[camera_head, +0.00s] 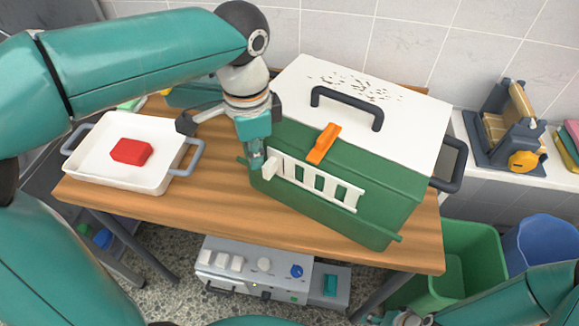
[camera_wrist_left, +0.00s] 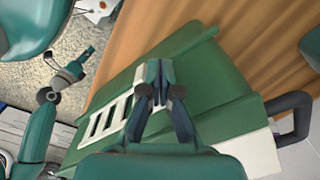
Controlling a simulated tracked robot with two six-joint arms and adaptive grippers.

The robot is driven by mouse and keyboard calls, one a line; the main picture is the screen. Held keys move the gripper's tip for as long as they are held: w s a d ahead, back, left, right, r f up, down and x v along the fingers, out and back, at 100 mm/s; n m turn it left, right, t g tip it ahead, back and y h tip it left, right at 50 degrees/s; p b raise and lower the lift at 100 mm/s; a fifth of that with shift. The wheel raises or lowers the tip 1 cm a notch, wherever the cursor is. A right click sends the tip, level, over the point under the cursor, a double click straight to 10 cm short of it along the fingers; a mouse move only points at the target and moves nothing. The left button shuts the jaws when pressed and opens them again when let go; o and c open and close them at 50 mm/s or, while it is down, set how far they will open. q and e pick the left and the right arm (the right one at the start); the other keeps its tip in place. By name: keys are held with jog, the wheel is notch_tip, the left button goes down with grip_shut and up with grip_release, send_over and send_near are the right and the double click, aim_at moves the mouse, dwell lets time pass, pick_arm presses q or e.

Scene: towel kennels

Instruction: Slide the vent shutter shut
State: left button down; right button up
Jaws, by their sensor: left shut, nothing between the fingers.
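The green carrier (camera_head: 345,205) with a white lid stands on the wooden table. Its vent shutter (camera_head: 335,190) is a white slatted strip along the front face, with green showing between the bars. A white tab (camera_head: 270,168) stands out at its left end. My left gripper (camera_head: 256,163) is shut and empty, pointing down right beside the tab; I cannot tell whether they touch. In the left wrist view the closed fingers (camera_wrist_left: 154,78) are over the carrier, by the end of the shutter (camera_wrist_left: 108,118). My right gripper (camera_head: 400,318) is partly cut off at the bottom edge.
An orange latch (camera_head: 324,143) overhangs the front from the lid, above the shutter. A white tray (camera_head: 150,180) with a red block (camera_head: 131,151) is at left. A grey control box (camera_head: 265,270) sits below the table, and a green bin (camera_head: 470,250) at right.

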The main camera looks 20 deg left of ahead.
notch_tip(320, 180, up, 8)
jog(key=p, duration=0.7)
jog(key=shift+f, duration=0.2)
dwell(0.5)
